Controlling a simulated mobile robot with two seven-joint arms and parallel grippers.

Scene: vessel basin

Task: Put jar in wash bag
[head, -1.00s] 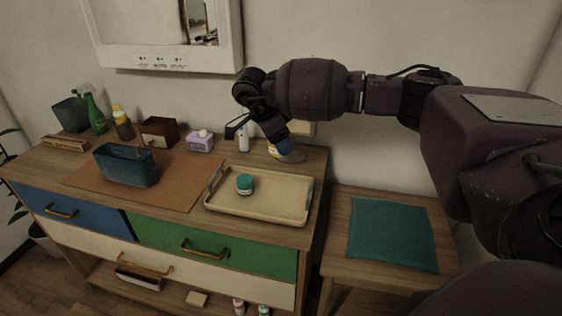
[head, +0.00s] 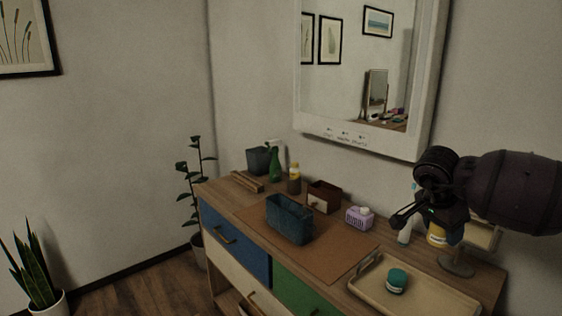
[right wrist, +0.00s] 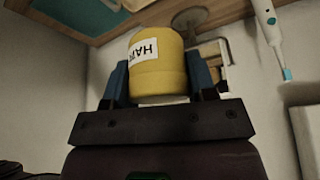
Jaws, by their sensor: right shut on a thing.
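A yellow jar with a white label (head: 437,234) is in my right gripper (head: 447,224), at the right end of the dresser. In the right wrist view the jar (right wrist: 157,70) sits between the two blue fingers, which are shut on it. Its label shows upside down there. A dark blue open-topped wash bag (head: 290,220) stands upright on the brown mat, to the left of my right gripper and apart from it. The bag's inside is mostly hidden. My left gripper is not in view.
A beige tray (head: 437,296) holds a teal-lidded jar (head: 396,281). A lilac basket (head: 360,217), a brown box (head: 323,196) and a white toothbrush-like item (head: 405,228) stand along the back. A round mirror stand (head: 457,266) is by the gripper. The brown mat (head: 335,256) has free room.

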